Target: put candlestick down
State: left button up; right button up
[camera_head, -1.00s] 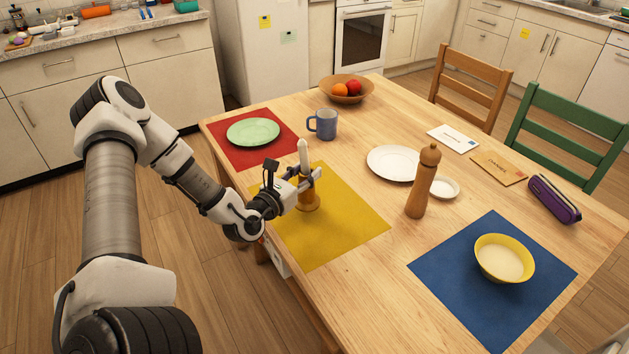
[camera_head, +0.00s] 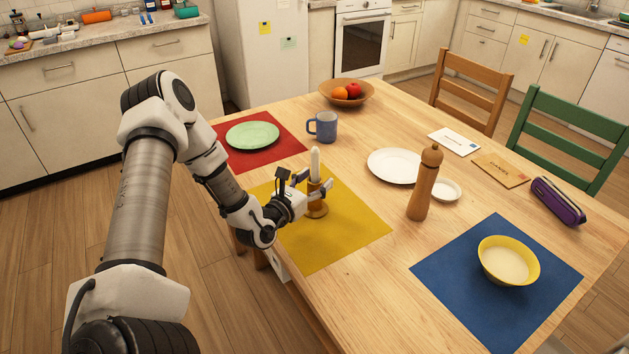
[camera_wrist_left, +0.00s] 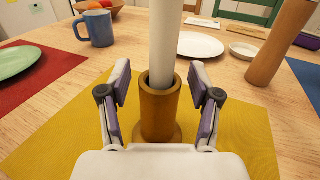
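The candlestick is a brown wooden holder (camera_head: 316,208) with a white candle (camera_head: 315,163) in it. My left gripper (camera_head: 316,183) is around the holder, with one finger on each side. In the left wrist view the holder (camera_wrist_left: 160,110) stands between the two spread fingers, with a gap showing on each side. The holder's round base appears to rest on the mat. My right gripper is not in view.
A red mat (camera_head: 285,126) with a green plate (camera_head: 253,134) and a blue mug (camera_head: 323,126) lie beyond. A pepper mill (camera_head: 423,185), white plate (camera_head: 393,166) and small dish (camera_head: 446,190) stand to the right. A yellow bowl (camera_head: 508,262) is on the blue mat (camera_head: 455,290).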

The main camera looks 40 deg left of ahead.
pick_arm(q)
jog(key=shift+r, duration=0.25)
jog(key=s+d+p, duration=0.1)
jog(key=s+p, duration=0.2)
jog(key=s, duration=0.9)
jog(key=shift+d, duration=0.2)
jog(key=shift+f, duration=0.1)
